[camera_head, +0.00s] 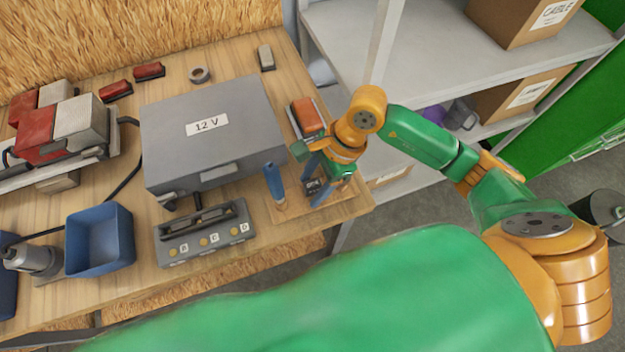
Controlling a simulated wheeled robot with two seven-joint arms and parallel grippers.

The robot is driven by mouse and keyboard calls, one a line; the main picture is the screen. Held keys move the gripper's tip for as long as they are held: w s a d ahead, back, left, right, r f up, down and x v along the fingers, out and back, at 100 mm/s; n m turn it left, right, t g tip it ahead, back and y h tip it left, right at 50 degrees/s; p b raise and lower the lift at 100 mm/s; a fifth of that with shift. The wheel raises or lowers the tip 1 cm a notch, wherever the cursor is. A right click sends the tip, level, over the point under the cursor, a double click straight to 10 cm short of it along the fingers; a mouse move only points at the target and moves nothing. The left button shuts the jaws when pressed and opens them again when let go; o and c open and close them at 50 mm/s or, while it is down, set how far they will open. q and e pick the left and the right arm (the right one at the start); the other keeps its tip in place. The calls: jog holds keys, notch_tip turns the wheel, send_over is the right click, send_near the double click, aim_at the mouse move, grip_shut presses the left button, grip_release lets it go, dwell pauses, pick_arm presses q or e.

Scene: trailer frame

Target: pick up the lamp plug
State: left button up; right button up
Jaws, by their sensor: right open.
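My right gripper (314,190) reaches down over the front right corner of the workbench, to the right of the grey 12 V box. Its jaws are open. A small dark block (313,184), possibly the lamp plug, shows between or just behind the fingers. It is too small to identify for sure, and I cannot tell whether the fingers touch it. A blue upright post (274,184) stands just left of the gripper on a small wooden board (290,214). My left gripper is not in view.
The grey 12 V box (213,160) and a grey panel with lettered sockets (203,234) lie left of the gripper. An orange-red block (306,116) sits behind it. A blue bin (100,240) stands at left. Grey shelves (430,50) with cardboard boxes stand at right.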

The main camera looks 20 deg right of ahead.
jog(key=shift+w+f, duration=0.15)
jog(key=shift+w, duration=0.15)
jog(key=shift+c, duration=0.2)
jog(key=shift+s, duration=0.25)
jog(key=c, duration=0.9)
jog(key=shift+w, duration=0.1)
